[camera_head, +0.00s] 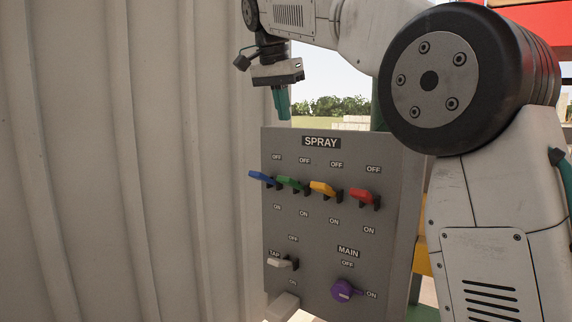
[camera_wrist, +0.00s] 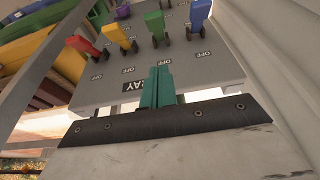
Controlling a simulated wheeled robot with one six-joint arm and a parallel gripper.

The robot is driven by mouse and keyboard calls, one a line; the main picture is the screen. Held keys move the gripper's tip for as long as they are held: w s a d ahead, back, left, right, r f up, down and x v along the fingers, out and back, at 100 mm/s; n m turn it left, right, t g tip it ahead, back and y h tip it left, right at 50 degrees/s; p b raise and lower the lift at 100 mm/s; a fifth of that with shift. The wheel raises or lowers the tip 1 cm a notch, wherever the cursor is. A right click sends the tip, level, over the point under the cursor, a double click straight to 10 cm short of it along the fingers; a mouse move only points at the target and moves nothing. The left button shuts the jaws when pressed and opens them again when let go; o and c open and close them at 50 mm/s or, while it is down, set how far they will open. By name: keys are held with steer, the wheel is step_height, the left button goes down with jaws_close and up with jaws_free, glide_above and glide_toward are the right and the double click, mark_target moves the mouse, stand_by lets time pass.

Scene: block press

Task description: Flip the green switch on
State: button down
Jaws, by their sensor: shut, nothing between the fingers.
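The green switch (camera_head: 292,184) is second from the left in the row of levers on the grey SPRAY panel (camera_head: 315,237). Its lever sticks out from the panel and tilts slightly up, towards the OFF label above it; ON is printed below. My gripper (camera_head: 282,112) has teal fingers pressed together, pointing down, above the panel's top edge and apart from the levers. In the wrist view, the shut fingers (camera_wrist: 160,70) point across the panel's top edge towards the green switch (camera_wrist: 155,24). Nothing is between them.
A blue switch (camera_head: 262,178) is left of green; yellow (camera_head: 322,188) and red (camera_head: 363,196) switches are right. Below are a white TAP switch (camera_head: 281,262) and a purple MAIN knob (camera_head: 344,291). A pale corrugated wall (camera_head: 120,180) stands close on the left.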

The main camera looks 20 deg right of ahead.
stand_by(0.3)
glide_above(292, 183)
steer(key=w, duration=0.3)
steer(key=x, duration=0.3)
steer(key=s+a+x, duration=0.1)
steer(key=x, duration=0.5)
steer(key=shift+s+a+f, duration=0.15)
steer(key=shift+s+f, duration=0.1)
steer(key=shift+f, duration=0.4)
steer(key=shift+s+a+f, duration=0.25)
steer(key=shift+a+f, duration=0.1)
steer(key=shift+f, duration=0.15)
steer(key=shift+s+a+f, duration=0.2)
steer(key=shift+a+f, duration=0.15)
steer(key=shift+f, duration=0.15)
steer(key=shift+s+a+f, duration=0.1)
steer(key=shift+a+f, duration=0.05)
steer(key=shift+f, duration=0.4)
step_height(292, 183, down, 10)
steer(key=s+a+t+h, duration=0.2)
steer(key=a+t+h, duration=0.1)
steer(key=t+h, duration=0.3)
steer(key=shift+h, duration=1.2)
steer(key=shift+s+f, duration=0.15)
steer(key=shift+f, duration=0.15)
